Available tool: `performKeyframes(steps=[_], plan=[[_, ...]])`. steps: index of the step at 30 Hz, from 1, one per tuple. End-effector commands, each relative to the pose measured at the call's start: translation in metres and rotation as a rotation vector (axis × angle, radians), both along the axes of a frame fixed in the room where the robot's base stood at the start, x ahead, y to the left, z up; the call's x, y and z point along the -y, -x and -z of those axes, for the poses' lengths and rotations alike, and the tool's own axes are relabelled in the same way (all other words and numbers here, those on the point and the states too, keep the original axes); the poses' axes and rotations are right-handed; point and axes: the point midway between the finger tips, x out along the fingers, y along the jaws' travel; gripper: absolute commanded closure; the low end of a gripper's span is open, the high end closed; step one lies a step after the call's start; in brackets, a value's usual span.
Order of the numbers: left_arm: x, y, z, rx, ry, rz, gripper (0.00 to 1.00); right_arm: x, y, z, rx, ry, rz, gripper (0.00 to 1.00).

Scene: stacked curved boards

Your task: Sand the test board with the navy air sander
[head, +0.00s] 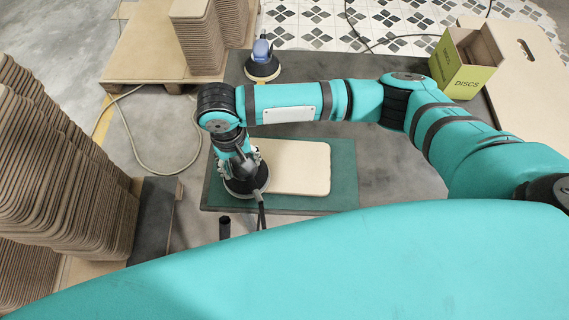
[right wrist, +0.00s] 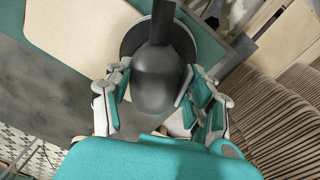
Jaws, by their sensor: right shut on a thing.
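The test board (head: 305,165), pale and round-cornered, lies flat on a green mat (head: 345,178). My right gripper (head: 240,165) is shut on a sander (head: 245,187) with a round black pad. In the right wrist view this sander's body (right wrist: 155,80) looks dark grey, with the fingers on both sides. Its pad overlaps the board's left end in the head view; I cannot tell whether it touches. The board also shows in the right wrist view (right wrist: 75,30). A second sander (head: 262,60) with a blue body stands apart at the back. My left gripper is not in view.
Tall stacks of curved boards (head: 60,170) stand at the left, and more stacks (head: 198,38) stand on a pallet at the back. An open yellow-green DISCS box (head: 465,65) is at the right. A thin hose (head: 135,150) loops over the floor. The grey tabletop right of the mat looks clear.

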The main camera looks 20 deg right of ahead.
Motion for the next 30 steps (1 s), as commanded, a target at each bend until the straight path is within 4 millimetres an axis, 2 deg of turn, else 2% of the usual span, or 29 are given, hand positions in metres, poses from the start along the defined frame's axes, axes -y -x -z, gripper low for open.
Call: performKeyframes(steps=[17, 18, 28, 30], plan=[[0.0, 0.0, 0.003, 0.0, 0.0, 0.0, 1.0, -0.001, -0.001, 0.01, 0.001, -0.002, 0.0, 0.56], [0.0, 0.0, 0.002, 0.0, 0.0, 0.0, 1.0, -0.001, -0.001, 0.01, 0.002, -0.002, 0.0, 0.46], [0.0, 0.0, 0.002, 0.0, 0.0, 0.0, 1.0, -0.001, -0.001, 0.01, 0.002, -0.002, 0.0, 0.89], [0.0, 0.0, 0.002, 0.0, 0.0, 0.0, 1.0, -0.001, -0.001, 0.01, 0.002, -0.002, 0.0, 0.92]])
